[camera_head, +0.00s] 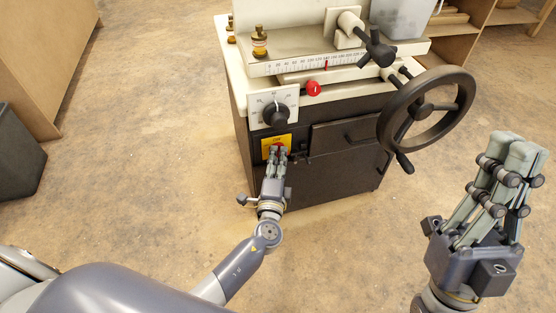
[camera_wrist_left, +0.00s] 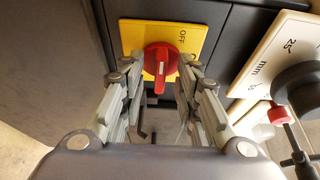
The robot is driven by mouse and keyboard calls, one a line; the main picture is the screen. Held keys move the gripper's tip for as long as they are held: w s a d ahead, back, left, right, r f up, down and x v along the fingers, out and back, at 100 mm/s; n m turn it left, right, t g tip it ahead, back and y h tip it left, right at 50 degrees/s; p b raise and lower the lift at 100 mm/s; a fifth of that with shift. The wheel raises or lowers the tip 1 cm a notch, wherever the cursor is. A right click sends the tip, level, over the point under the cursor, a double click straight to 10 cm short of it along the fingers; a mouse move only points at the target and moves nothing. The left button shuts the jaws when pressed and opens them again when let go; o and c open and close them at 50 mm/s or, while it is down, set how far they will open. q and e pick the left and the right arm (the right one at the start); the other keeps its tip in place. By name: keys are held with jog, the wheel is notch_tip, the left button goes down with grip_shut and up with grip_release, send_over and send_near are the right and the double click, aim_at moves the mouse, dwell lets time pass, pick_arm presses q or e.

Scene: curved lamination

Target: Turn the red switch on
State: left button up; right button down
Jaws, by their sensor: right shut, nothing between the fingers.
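The red switch (camera_wrist_left: 161,64) is a rotary knob on a yellow plate (camera_wrist_left: 206,38) marked OFF, on the machine's dark front panel. In the left wrist view its handle points down the picture. In the head view the yellow plate (camera_head: 269,141) shows just above my left gripper (camera_head: 277,150), which mostly hides the knob. My left gripper also shows in its wrist view (camera_wrist_left: 158,68), open, with one finger on each side of the knob. I cannot tell whether the fingers touch it. My right gripper (camera_head: 522,146) is shut and empty at the right, away from the switch.
Above the switch is a white dial with a black knob (camera_head: 275,115). A red ball knob (camera_head: 313,88) and a large black handwheel (camera_head: 426,107) are to the right. A wooden cabinet (camera_head: 45,50) and dark bin (camera_head: 18,150) stand left. The floor between is clear.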

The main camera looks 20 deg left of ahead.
pick_arm(q)
grip_shut()
